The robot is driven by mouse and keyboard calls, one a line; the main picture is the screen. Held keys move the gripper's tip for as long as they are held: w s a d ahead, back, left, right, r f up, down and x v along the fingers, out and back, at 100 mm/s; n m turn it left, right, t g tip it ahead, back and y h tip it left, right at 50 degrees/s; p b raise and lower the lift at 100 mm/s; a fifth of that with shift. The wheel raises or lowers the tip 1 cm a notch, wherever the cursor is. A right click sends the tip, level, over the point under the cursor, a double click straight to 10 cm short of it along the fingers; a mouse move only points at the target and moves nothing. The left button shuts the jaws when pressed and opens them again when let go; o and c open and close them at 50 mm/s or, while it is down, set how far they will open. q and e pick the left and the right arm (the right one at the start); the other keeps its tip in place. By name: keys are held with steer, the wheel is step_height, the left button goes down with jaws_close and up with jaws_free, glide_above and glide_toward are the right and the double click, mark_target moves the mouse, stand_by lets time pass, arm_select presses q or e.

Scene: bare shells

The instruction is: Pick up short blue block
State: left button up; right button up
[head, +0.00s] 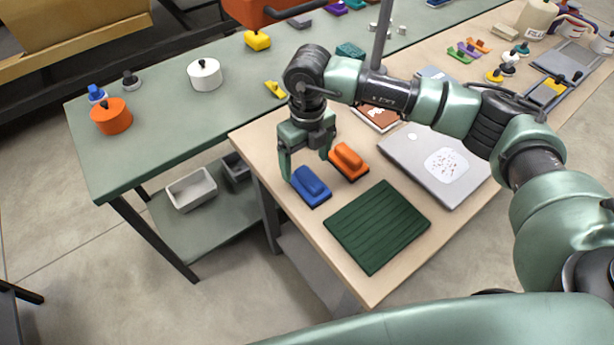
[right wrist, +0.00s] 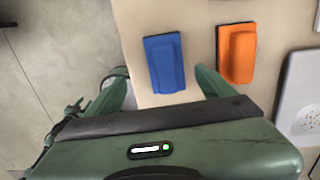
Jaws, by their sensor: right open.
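The short blue block (head: 311,183) lies on the wooden table near its left edge. It is a low piece with a raised top on a dark base. My right gripper (head: 306,170) is open above and just behind it, empty. In the right wrist view, the blue block (right wrist: 165,63) lies ahead of the open fingers (right wrist: 163,88), roughly between their lines. I cannot tell the exact height gap. My left gripper is not in view.
An orange block (head: 348,161) of like shape lies close beside the blue one; it also shows in the right wrist view (right wrist: 237,53). A dark green ridged mat (head: 377,226) lies in front. A grey laptop (head: 438,164) is to the right. A green table (head: 160,128) adjoins at left.

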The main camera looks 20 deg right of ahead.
mark_target(310, 177)
steer(key=shift+d+f, duration=0.15)
steer(key=shift+d, duration=0.25)
step_height(310, 177, down, 6)
steer(key=p, duration=0.3)
steer(key=shift+s+f, duration=0.15)
steer(key=shift+f, duration=0.45)
steer(key=shift+c, duration=0.3)
steer(key=c, duration=1.5)
